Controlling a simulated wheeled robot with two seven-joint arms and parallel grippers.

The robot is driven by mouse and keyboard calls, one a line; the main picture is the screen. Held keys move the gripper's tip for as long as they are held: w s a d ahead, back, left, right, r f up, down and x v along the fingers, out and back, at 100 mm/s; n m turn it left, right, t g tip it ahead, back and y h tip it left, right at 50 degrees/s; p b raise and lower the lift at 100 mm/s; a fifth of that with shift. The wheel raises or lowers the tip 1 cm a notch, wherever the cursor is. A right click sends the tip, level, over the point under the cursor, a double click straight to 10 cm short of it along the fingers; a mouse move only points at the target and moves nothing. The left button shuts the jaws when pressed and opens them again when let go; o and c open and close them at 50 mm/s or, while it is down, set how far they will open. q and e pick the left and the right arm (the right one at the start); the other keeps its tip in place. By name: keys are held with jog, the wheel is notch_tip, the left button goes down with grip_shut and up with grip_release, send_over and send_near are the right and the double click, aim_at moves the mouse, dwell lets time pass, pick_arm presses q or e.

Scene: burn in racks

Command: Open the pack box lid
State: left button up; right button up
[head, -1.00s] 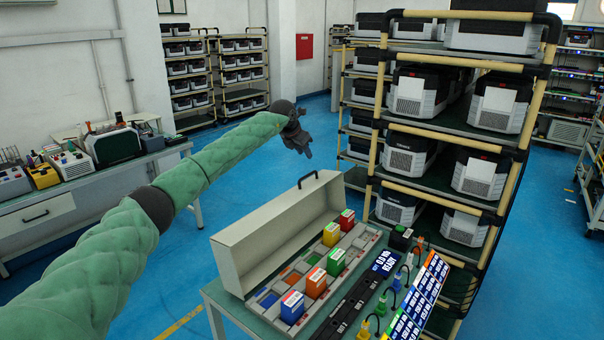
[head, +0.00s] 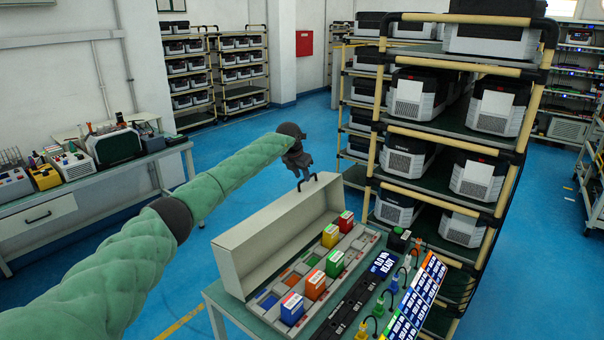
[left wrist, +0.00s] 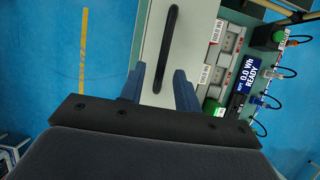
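The pack box is a long beige case (head: 237,262) on the green table. Its tall beige panel, which looks like the lid, stands raised along the left side, and the compartments are exposed. A dark handle (head: 312,177) is on the panel's top edge; it also shows in the left wrist view (left wrist: 170,45). My left gripper (head: 303,180) is just above this edge, by the handle. In the left wrist view its blue fingers (left wrist: 158,78) are apart, with the handle's near end between them in the picture. I cannot tell whether they touch it. My right gripper is out of view.
Red, yellow, green, orange and blue blocks (head: 315,284) sit in the box's compartments. A black strip with a display (head: 383,263), cables and a lit panel (head: 418,298) are to the right. A tall rack (head: 455,135) stands behind. Blue floor is clear left of the table.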

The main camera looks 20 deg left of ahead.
aim_at(313, 191)
pick_arm(q)
jog(key=shift+w+d+f, duration=0.1)
jog(key=shift+d+f, duration=0.05)
jog(key=shift+f, duration=0.25)
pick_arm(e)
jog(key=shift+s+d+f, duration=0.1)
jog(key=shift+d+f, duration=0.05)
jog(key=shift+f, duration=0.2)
